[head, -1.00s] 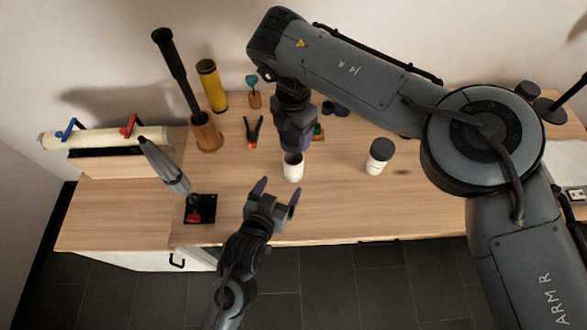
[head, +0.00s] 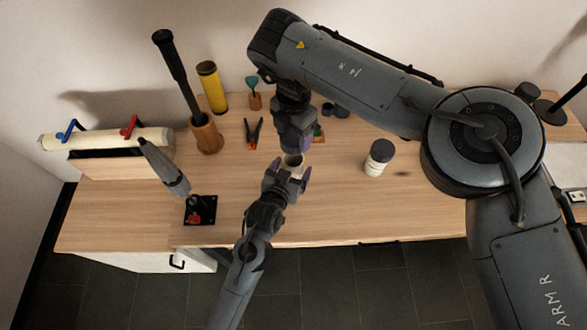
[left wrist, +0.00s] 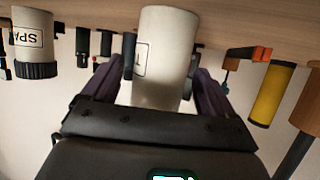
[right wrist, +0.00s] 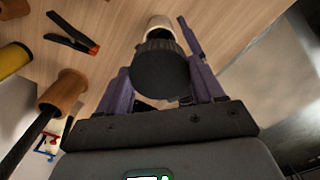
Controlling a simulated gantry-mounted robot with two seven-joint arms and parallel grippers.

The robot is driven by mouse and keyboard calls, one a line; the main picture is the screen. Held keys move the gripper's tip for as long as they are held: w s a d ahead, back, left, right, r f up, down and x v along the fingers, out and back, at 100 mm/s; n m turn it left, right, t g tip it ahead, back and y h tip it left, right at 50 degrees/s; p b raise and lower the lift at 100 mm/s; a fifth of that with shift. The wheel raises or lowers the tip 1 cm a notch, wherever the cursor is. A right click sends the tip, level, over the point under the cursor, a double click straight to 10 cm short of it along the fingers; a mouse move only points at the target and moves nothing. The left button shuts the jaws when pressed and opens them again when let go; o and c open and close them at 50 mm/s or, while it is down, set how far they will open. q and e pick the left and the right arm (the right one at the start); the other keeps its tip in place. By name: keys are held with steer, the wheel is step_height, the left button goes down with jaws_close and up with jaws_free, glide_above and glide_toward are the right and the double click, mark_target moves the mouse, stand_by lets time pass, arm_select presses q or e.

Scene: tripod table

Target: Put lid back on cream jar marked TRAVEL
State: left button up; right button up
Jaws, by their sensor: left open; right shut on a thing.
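The white jar (head: 294,171) stands open-topped on the wooden table below my right gripper. In the left wrist view the jar (left wrist: 160,60) shows a label edge with a "T"; the rest is turned away. My left gripper (head: 288,169) is open, its fingers on either side of the jar. My right gripper (head: 293,147) points down just above the jar, shut on a black ribbed lid (right wrist: 162,72). In the right wrist view the lid overlaps the jar's rim, so I cannot tell whether they touch. The head view hides the lid.
A second white jar (head: 376,164) with a black lid stands to the right; its label starts "SPA" in the left wrist view (left wrist: 32,38). The front right table is clear.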

arm_select(q)
steer(key=shift+x, duration=0.9)
steer(key=c, duration=1.5)
arm_select(e)
glide_above(293, 168)
steer(key=w, duration=0.3)
steer(key=shift+s+f, duration=0.1)
steer(key=shift+f, duration=2.35)
steer(key=shift+f, duration=0.15)
steer(key=shift+f, duration=0.75)
steer(key=shift+f, duration=0.55)
arm_select(q)
jaws_close()
arm_select(e)
steer(key=shift+m, duration=1.7)
